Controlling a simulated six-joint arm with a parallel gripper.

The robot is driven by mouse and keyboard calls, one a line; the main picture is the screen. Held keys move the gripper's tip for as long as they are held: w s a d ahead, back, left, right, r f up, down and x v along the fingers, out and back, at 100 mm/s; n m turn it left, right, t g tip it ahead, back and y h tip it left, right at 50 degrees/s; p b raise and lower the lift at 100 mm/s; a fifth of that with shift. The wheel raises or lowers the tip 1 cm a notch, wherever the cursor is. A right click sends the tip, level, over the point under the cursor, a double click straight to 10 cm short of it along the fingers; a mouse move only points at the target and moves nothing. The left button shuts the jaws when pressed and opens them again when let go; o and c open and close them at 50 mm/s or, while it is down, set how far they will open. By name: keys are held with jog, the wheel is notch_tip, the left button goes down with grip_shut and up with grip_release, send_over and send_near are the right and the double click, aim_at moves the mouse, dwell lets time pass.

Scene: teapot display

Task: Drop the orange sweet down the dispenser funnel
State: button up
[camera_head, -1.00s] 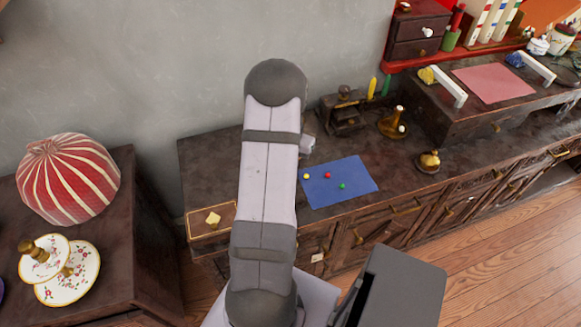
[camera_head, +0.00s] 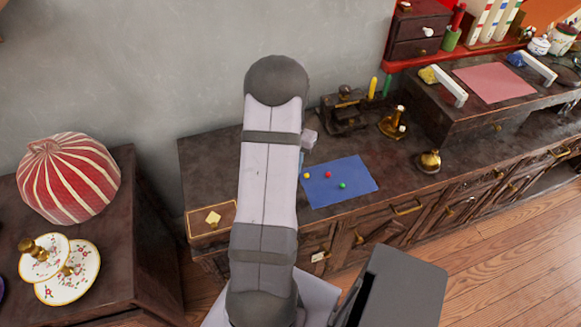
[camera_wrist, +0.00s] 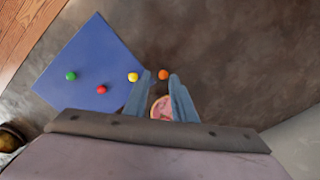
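The orange sweet (camera_wrist: 163,74) lies on the dark wood top, just off the blue mat, in the wrist view. In the head view it is hidden behind my arm. My gripper (camera_wrist: 160,75) is open, with its two blue-grey fingertips on either side of the sweet in the picture and a gap between them. I cannot tell how high the tips are above the wood. A round pinkish thing with an orange-tan rim (camera_wrist: 161,108) shows between the fingers, partly covered by my gripper. I cannot tell whether it is the dispenser funnel.
The blue mat (camera_head: 340,192) holds a yellow, a red (camera_wrist: 101,90) and a green sweet (camera_wrist: 71,76). The yellow one (camera_wrist: 133,77) is near my left finger in the wrist view. A dark device (camera_head: 344,112) and brass pieces (camera_head: 429,162) stand behind and right. Wood right of the sweet is bare.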

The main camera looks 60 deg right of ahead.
notch_tip(320, 180, up, 10)
jog(key=shift+w+b, duration=0.15)
jog(key=shift+b, duration=0.3)
jog(key=w+a+n, duration=0.4)
jog(key=w+a, duration=0.2)
jog(key=a, duration=0.4)
jog(key=w+a+n, duration=0.4)
jog(key=w+a, duration=0.2)
jog(key=a, duration=0.4)
jog(key=s+a+n, duration=0.3)
jog(key=a+n, duration=0.2)
jog(key=a, duration=0.6)
jog(key=s+a+f+n, duration=0.1)
jog(key=s+a+n, duration=0.2)
jog(key=a, duration=0.8)
jog(key=shift+s+a+f+n, duration=0.2)
jog(key=shift+s+a+n, duration=0.1)
jog(key=shift+n, duration=0.7)
jog(key=shift+o, duration=1.3)
jog(key=shift+s, duration=0.1)
